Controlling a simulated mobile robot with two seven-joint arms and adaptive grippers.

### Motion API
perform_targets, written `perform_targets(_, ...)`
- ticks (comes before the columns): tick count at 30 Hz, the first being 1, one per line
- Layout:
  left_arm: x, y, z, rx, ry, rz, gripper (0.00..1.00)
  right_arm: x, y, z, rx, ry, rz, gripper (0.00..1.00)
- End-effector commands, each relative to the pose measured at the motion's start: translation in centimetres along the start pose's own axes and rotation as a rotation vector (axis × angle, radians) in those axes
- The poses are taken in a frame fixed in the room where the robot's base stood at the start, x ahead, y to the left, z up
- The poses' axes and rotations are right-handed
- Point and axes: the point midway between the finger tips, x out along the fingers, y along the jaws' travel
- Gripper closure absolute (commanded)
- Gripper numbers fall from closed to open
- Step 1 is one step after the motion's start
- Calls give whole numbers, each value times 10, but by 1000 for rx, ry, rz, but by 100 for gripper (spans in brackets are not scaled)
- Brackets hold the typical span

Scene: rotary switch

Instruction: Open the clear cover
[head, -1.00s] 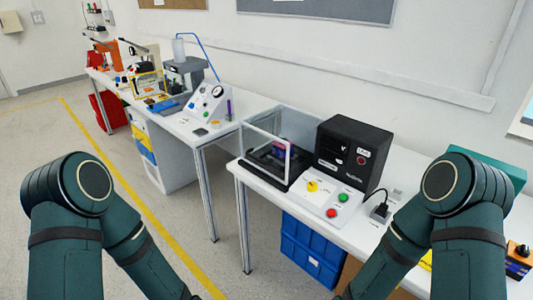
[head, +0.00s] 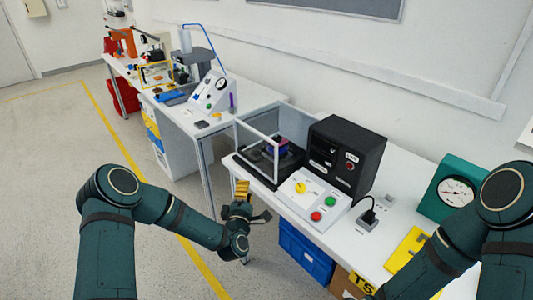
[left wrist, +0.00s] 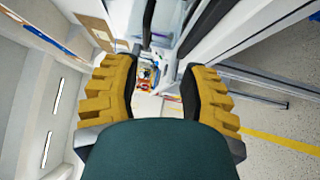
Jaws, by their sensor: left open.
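The clear cover (head: 258,141) is a see-through box with a pale frame. It stands over a black base (head: 250,172) on the white table, with a dark device (head: 282,146) inside, and looks closed. My left gripper (head: 241,190) is in front of the table's near edge, to the lower left of the cover and apart from it. In the left wrist view its yellow ridged fingers (left wrist: 155,92) are spread with nothing between them. My right gripper is outside the head view; only my right arm shows.
A sloped panel (head: 313,200) with a yellow rotary knob (head: 300,187) and green and red buttons sits right of the cover. A black box (head: 345,155) stands behind it. A gauge (head: 456,191) is farther right. Blue bins (head: 304,250) are under the table.

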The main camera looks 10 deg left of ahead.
Motion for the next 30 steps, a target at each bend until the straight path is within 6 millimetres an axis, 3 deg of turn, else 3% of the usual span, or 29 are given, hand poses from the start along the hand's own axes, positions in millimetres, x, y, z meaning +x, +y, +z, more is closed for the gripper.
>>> perform_targets(3, 6, 12, -12, -56, 44, 62, 57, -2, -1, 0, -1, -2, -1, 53)
perform_targets(8, 18, 14, -13, -66, 50, 76, 57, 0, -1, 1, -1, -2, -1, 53)
perform_targets(24, 115, 20, -17, -63, 46, 73, 57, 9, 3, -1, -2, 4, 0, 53)
perform_targets(30, 136, 22, -18, -63, 46, 72, 57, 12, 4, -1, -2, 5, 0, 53)
